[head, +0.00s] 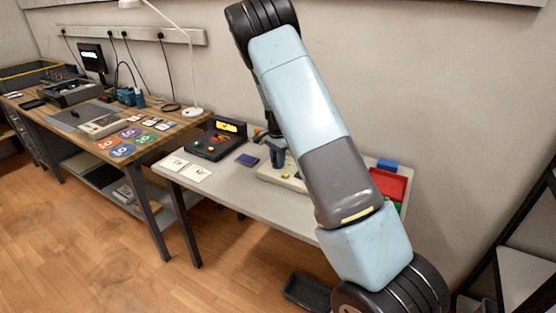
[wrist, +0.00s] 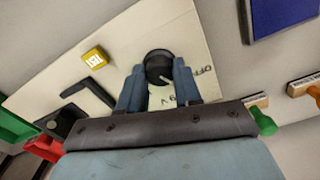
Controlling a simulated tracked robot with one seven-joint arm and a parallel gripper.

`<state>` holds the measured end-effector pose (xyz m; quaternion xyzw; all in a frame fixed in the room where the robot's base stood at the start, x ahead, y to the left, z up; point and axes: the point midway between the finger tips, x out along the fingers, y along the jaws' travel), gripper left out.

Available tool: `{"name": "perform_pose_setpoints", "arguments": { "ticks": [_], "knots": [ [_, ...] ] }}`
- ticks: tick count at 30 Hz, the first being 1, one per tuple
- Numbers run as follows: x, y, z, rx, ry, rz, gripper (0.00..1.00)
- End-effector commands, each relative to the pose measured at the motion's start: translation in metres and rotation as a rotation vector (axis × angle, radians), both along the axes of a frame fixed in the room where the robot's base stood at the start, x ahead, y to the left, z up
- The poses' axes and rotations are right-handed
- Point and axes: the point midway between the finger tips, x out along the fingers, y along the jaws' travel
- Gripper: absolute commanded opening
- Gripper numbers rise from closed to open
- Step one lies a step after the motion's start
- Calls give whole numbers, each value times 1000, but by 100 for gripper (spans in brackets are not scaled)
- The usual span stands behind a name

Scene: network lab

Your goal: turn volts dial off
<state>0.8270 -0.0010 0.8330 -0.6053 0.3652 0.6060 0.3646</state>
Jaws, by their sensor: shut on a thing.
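The volts dial (wrist: 159,67) is a round black knob with a light pointer line on a cream panel (wrist: 185,25). Lettering that looks like "OFF" and "V" is printed beside it, partly hidden by my gripper. My gripper (wrist: 157,80) has its two blue fingers on either side of the knob and is shut on it. In the head view my gripper (head: 277,155) is over the cream panel (head: 268,173) on the light table, and my arm hides much of that panel. The dial cannot be made out there.
A yellow button (wrist: 95,57) and a black handle-like part (wrist: 90,95) are on the panel. A dark blue pad (head: 247,160) lies to its left. A black console (head: 215,140) and white cards (head: 185,168) are farther left. Red and green bins (head: 390,183) stand at the right.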

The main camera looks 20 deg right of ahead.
Motion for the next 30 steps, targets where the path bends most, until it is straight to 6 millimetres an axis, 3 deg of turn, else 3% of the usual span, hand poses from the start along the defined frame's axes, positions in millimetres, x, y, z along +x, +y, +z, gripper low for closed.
{"name": "perform_pose_setpoints", "arguments": {
  "ticks": [18,30],
  "knots": [
    [1,0,1,1,-4,474,3],
    [1,0,1,1,-4,641,3]
  ]
}}
